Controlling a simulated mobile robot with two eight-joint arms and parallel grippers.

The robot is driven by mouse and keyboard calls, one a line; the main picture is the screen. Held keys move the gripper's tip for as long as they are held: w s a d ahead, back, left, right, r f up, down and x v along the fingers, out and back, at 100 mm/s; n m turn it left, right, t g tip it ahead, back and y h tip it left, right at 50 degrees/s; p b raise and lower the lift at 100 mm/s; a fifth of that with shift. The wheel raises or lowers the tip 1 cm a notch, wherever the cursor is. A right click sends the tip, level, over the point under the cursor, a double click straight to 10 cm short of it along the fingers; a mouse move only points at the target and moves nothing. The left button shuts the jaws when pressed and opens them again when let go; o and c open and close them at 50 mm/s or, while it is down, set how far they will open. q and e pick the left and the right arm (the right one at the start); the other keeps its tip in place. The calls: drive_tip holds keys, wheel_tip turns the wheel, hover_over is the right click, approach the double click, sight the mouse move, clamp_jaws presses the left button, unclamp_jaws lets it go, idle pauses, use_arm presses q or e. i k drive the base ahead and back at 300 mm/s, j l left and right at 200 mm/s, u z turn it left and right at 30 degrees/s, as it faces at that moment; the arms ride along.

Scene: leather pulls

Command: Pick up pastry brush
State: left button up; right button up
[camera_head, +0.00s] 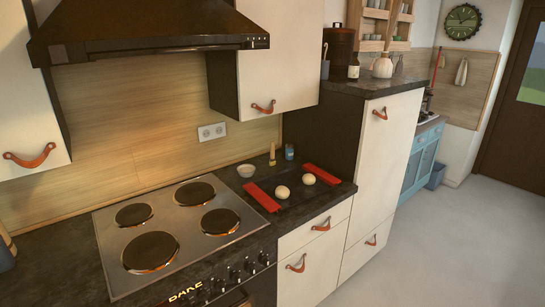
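A small upright thing with a pale yellowish handle (272,154) stands at the back of the counter right of the stove, near the wall. It looks like the pastry brush, but it is too small to make out its bristles. Neither of my grippers shows in the head view.
In front is a dark tray with red grips (262,197) bearing two dough balls (282,191). The stove (179,230) with dark burners lies left. A tall cabinet (379,150) bounds the counter right; a wall cabinet (272,62) and range hood (145,28) hang above.

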sight(272, 159)
drive_tip(key=i+l, duration=1.1)
drive_tip(key=l, duration=0.15)
